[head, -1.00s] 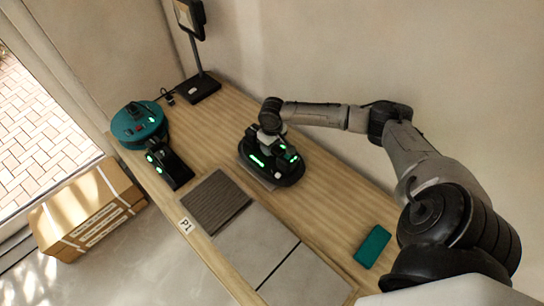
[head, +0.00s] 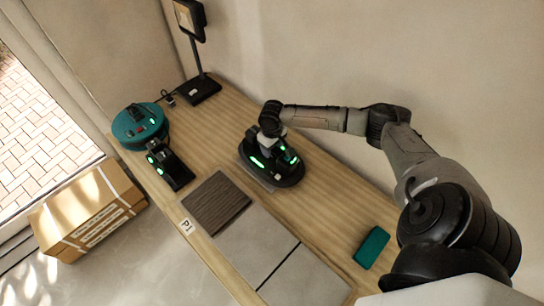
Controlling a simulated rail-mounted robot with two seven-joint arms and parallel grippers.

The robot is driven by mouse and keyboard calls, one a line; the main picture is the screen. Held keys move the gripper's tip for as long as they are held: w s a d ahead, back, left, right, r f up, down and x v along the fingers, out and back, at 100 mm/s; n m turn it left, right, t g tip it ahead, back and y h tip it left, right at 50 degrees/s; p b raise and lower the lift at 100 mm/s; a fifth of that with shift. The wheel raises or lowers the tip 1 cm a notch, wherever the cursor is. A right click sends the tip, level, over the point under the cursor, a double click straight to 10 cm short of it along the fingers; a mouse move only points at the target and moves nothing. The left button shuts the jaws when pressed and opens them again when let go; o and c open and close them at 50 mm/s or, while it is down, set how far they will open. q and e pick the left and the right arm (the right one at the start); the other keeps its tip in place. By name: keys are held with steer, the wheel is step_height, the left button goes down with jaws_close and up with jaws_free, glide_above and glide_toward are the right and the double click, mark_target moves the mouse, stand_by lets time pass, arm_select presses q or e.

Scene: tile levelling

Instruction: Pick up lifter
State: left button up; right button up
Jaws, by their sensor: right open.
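A black, oval-based device with green lights (head: 288,180), which looks like the lifter, sits on the wooden bench in the head view. A thin grey edge shows under its near side. My right gripper (head: 272,152) is over the device, pointing down, with its jaws open. The dark gripper and the dark device overlap, so I cannot tell whether the fingers touch it. My left gripper is not in view.
A teal round device (head: 138,124) with a black unit (head: 172,168) stands at the bench's left end. A lamp (head: 200,88) stands behind. A brown tile (head: 216,203) and grey tiles (head: 252,243) line the front edge. A teal block (head: 371,248) lies right. A cardboard box (head: 88,212) is on the floor.

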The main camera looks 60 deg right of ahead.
steer(key=shift+f, duration=0.1)
stand_by(0.3)
steer(key=c, duration=1)
jaws_close()
